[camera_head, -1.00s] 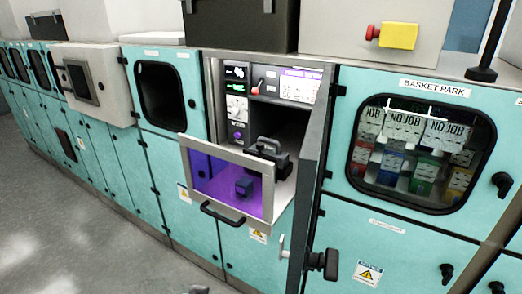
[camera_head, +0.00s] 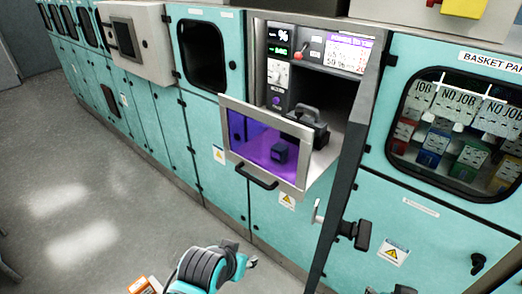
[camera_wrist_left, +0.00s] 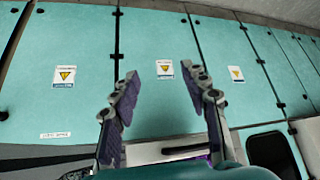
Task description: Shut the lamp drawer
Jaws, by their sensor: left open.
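The lamp drawer (camera_head: 308,183) is pulled out of its bay, its pale-framed purple front standing clear of the cabinet. Its black bar handle (camera_head: 256,179) runs below the window. A black part with a looped top (camera_head: 308,125) sits behind the front. My left gripper (camera_head: 252,262) is below and in front of the drawer, apart from the handle. In the left wrist view my left gripper (camera_wrist_left: 160,82) has its two fingers spread with nothing between them. A dark bar, apparently the handle (camera_wrist_left: 188,149), and a bit of purple show low there, partly hidden. My right gripper is not in view.
A dark door (camera_head: 338,165) stands open right of the drawer, its black latch (camera_head: 355,235) jutting out. The basket park window (camera_head: 460,135) is farther right. An orange item (camera_head: 143,285) shows at the bottom edge. Grey floor (camera_head: 85,200) is clear at left.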

